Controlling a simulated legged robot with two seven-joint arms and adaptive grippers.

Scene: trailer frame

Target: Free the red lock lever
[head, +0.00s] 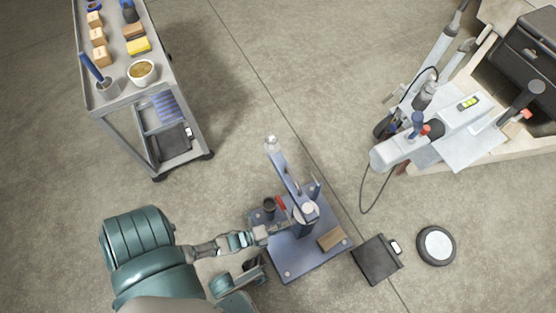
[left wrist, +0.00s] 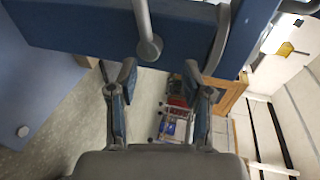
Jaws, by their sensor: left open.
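The trailer frame (head: 310,262) is a blue-grey plate on the floor with an upright and a long slanted beam (head: 285,170). A small red lock lever (head: 281,203) sits near the foot of the beam, beside a dark round cup-like part (head: 268,205). My left gripper (head: 268,233) is at the plate's left edge, just below the red lever in the picture, apart from it. In the left wrist view my open, empty fingers (left wrist: 160,80) are under a blue beam (left wrist: 90,28) with a grey rod and knob (left wrist: 148,45). I cannot identify the lever there.
A brown block (head: 331,239) lies on the plate. A black flat case (head: 377,260) and a round dark disc (head: 436,245) lie on the floor at right. A grey cart (head: 148,105) stands upper left, a pale bench with equipment (head: 460,130) upper right. Floor between is clear.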

